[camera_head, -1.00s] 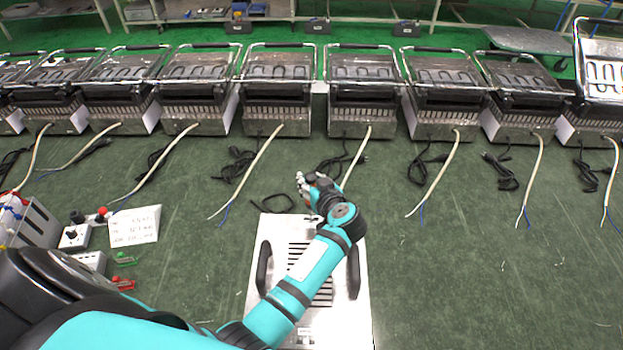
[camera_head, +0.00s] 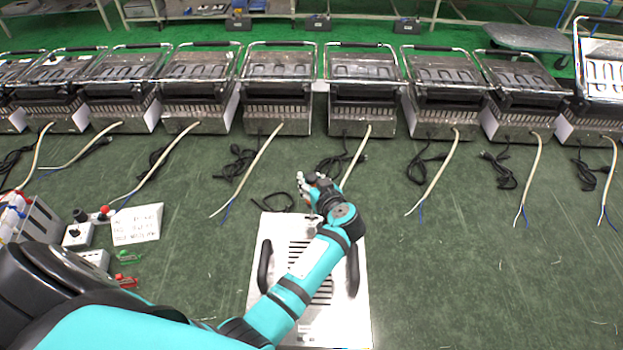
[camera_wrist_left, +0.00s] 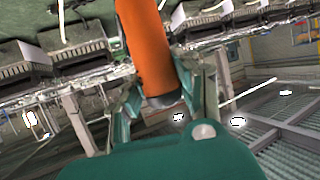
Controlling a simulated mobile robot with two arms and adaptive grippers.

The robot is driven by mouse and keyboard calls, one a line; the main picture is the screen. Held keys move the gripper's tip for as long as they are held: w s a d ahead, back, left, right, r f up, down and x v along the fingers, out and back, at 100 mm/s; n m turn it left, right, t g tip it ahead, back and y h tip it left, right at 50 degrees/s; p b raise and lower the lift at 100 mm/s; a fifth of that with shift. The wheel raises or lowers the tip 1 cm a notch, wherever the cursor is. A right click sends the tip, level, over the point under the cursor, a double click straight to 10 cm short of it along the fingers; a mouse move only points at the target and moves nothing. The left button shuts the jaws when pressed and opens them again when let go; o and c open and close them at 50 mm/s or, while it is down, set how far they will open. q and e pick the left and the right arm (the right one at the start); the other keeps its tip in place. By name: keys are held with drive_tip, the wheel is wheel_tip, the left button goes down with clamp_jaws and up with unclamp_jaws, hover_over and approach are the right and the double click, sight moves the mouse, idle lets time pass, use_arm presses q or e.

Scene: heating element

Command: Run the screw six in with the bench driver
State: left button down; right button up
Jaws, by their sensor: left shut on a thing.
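My left gripper (camera_head: 310,188) is at the far edge of a bright metal plate (camera_head: 340,312). In the left wrist view its fingers (camera_wrist_left: 158,84) are shut around an orange cylindrical handle (camera_wrist_left: 146,42), which looks like the bench driver. In the head view the hand and forearm hide the driver, its tip and part of the plate. The plate has dark slots in its middle and a black handle on each side, left (camera_head: 264,267) and right (camera_head: 352,270). I cannot make out screw six. My right gripper is in neither view.
A row of grill-like metal units (camera_head: 278,85) with trailing pale cables stands along the back. A white label card (camera_head: 137,224), a small box with knobs (camera_head: 78,234), and green (camera_head: 128,257) and red (camera_head: 127,281) pieces lie at left. The green mat right of the plate is mostly clear.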

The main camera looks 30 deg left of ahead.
sight(312, 176)
use_arm(q)
drive_tip(key=shift+f, duration=0.55)
idle(0.8)
drive_tip(key=shift+f+p, duration=0.2)
drive_tip(key=shift+p, duration=0.15)
idle(0.7)
drive_tip(key=shift+r, duration=0.1)
wheel_tip(312, 176, up, 3)
drive_tip(key=p, duration=0.3)
drive_tip(key=shift+r, duration=1)
